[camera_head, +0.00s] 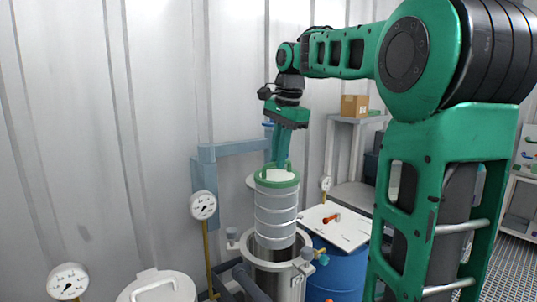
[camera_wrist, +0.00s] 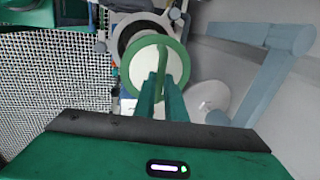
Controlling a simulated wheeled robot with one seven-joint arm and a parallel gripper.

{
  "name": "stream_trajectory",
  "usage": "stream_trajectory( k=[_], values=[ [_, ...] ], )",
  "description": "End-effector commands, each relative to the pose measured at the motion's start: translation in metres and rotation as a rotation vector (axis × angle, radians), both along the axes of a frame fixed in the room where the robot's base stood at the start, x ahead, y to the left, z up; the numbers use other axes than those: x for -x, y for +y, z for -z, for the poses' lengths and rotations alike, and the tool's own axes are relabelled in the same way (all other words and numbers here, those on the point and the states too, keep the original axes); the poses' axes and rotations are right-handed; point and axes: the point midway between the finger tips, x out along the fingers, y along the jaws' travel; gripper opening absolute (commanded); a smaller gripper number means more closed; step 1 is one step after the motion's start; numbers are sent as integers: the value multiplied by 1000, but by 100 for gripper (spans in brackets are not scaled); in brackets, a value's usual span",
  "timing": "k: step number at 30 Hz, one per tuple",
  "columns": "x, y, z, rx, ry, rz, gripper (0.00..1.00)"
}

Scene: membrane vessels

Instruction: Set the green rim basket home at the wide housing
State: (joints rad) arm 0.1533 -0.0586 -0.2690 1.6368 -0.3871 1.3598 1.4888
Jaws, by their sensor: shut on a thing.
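The green rim basket (camera_head: 276,213) is a pale ribbed cylinder with a green rim and a green handle bar. My gripper (camera_head: 281,160) is shut on its handle from above. In the wrist view the basket's green rim (camera_wrist: 183,57) and white top lie under my gripper (camera_wrist: 163,85), with the handle between the fingers. The basket hangs upright over an open steel housing (camera_head: 262,269), its lower end at or just inside the mouth; the exact depth cannot be told. In the wrist view the housing's mouth (camera_wrist: 122,40) shows partly behind the basket. I take this as the wide housing.
A second, lidded vessel (camera_head: 158,287) stands at the lower left. Gauges (camera_head: 203,205) on posts flank the housings. A blue drum (camera_head: 338,272) with a white board and an orange-handled tool (camera_head: 332,217) stands right. A blue-grey bracket (camera_head: 207,155) is close behind.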

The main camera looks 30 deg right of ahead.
Motion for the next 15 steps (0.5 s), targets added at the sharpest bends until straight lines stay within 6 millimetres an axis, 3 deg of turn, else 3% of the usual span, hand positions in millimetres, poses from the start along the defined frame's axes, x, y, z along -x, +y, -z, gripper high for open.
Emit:
stream_trajectory(
  k=[15],
  values=[
    [2,-8,25,1,-2,10,0]
  ],
)
